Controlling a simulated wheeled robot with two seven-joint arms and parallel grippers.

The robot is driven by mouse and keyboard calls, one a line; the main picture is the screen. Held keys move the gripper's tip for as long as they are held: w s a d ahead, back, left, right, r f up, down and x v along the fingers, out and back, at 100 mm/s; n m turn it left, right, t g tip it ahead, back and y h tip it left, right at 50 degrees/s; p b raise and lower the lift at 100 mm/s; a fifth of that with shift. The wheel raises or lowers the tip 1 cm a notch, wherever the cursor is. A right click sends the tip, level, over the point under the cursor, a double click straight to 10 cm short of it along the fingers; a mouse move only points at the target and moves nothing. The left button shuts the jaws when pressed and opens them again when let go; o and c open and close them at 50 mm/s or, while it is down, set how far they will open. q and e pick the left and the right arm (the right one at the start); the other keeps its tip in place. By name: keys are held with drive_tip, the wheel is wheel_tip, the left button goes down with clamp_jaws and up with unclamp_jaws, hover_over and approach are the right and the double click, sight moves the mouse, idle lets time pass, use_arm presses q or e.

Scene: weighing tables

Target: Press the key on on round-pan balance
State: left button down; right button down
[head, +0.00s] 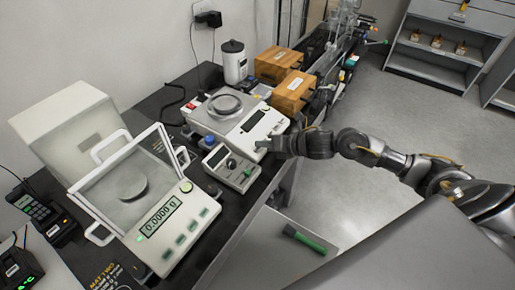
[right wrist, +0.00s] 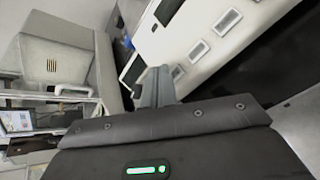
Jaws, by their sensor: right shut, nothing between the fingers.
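The round-pan balance (head: 203,120) stands on the dark table in the head view, with a round metal pan (head: 227,104) and a display (head: 253,120) on its sloped front. My right gripper (head: 263,144) is at the front edge of this balance, shut and empty, its arm coming in from the right. In the right wrist view the closed fingers (right wrist: 157,86) lie close to a white front panel (right wrist: 212,38) with several grey-framed keys (right wrist: 199,50). I cannot tell whether the fingertips touch a key. My left gripper is not in view.
A small meter with a knob (head: 232,166) stands just left of my right gripper. A balance with a glass shield (head: 177,230) reads 0.0000 g nearer left. Wooden boxes (head: 292,92) stand behind the round-pan balance. A green-handled item (head: 305,239) lies on a lower surface.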

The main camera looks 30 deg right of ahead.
drive_tip(key=shift+f, duration=0.1)
idle(0.8)
drive_tip(key=shift+w+a+f+b, duration=0.1)
drive_tip(key=shift+f+b, duration=0.25)
drive_tip(key=shift+b, duration=0.15)
drive_tip(key=shift+w+f+b, duration=0.1)
drive_tip(key=shift+f+b, duration=0.25)
drive_tip(key=shift+b, duration=0.05)
idle(0.4)
drive_tip(key=shift+r, duration=0.15)
idle(0.3)
drive_tip(key=shift+s+r+p, duration=0.25)
drive_tip(key=shift+r+p, duration=0.3)
drive_tip(key=shift+r, duration=0.05)
drive_tip(key=shift+r, duration=0.1)
drive_tip(key=r+p, duration=0.2)
drive_tip(key=r, duration=0.1)
drive_tip(key=s+d+r+p, duration=0.1)
drive_tip(key=shift+s+r, duration=0.1)
drive_tip(key=shift+r, duration=0.2)
drive_tip(key=shift+s, duration=0.1)
idle(0.7)
